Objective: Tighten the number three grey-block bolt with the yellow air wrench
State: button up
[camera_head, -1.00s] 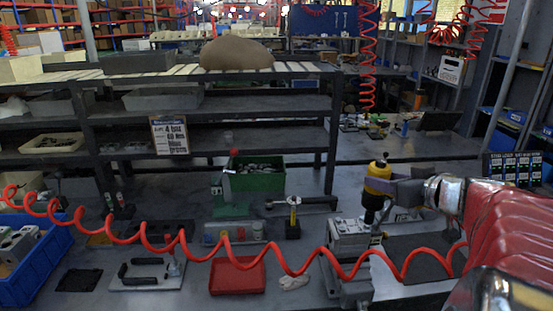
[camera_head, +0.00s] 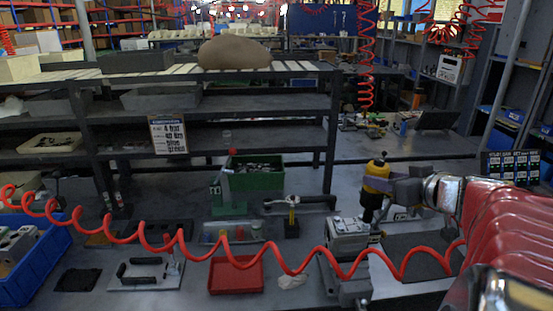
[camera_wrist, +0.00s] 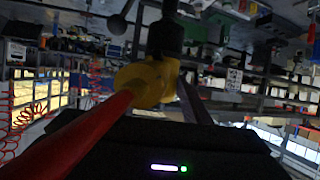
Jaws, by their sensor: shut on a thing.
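My gripper (camera_head: 397,188) is shut on the yellow air wrench (camera_head: 377,180), which is held upright with its black nose down. In the head view the wrench is just above and behind the right part of the grey block (camera_head: 349,232). Whether its tip touches a bolt cannot be told. The wrist view shows the wrench's yellow body (camera_wrist: 150,82) close up, with a red hose at its end. The grey block is clamped in a grey vise-like fixture on the bench. Its bolts are too small to tell apart, and their numbers are not readable.
A coiled red hose (camera_head: 270,247) crosses in front of the bench. A red tray (camera_head: 236,275), a white plate with black handles (camera_head: 146,273) and a blue crate (camera_head: 42,263) stand on the left. A green bin (camera_head: 256,174) is behind. A dark mat (camera_head: 420,256) lies right of the block.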

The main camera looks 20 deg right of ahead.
jog(key=shift+f, duration=1.3)
dwell(4.8)
jog(key=shift+r, duration=0.25)
dwell(0.3)
jog(key=shift+r, duration=0.55)
